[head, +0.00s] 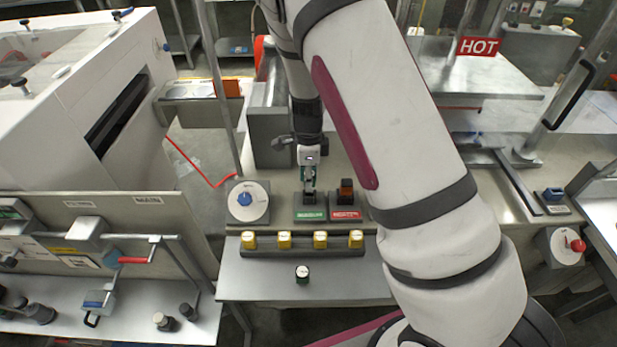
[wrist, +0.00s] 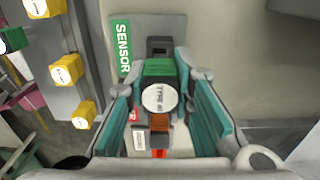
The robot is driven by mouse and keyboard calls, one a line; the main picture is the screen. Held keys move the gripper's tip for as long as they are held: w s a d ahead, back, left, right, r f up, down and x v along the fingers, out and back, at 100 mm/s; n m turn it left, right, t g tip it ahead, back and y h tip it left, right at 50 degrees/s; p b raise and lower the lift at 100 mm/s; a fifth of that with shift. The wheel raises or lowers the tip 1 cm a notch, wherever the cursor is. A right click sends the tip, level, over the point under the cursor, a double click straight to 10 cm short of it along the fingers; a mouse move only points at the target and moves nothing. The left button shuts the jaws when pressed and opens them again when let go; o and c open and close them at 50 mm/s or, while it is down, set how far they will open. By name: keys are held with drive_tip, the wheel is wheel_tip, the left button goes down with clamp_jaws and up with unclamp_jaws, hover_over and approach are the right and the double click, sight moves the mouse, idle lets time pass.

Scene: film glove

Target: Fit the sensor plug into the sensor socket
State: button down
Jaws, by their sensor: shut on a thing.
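My gripper (head: 309,184) points down over the green-labelled sensor socket (head: 310,214), near the middle of the bench. In the wrist view my gripper (wrist: 160,100) is shut on the sensor plug (wrist: 159,98), which has a green body and a white round face with lettering. The SENSOR label (wrist: 123,48) and a dark square part of the socket (wrist: 160,47) show just beyond the plug. The plug hides the nearer part of the socket plate, and I cannot tell the gap between them. In the head view the fingers mostly hide the plug.
Right beside it stands a red-labelled socket (head: 346,214) with an orange-and-dark plug (head: 346,189). A blue-knobbed dial (head: 247,201) is to the left. A rack of several yellow-capped pieces (head: 320,240) lies in front, with a loose green-and-white plug (head: 302,273) on the shelf.

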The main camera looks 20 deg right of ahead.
drive_tip(key=shift+f+b, duration=0.45)
drive_tip(key=shift+f, duration=1.15)
drive_tip(key=c, duration=1.3)
unclamp_jaws()
wheel_tip(320, 180, up, 12)
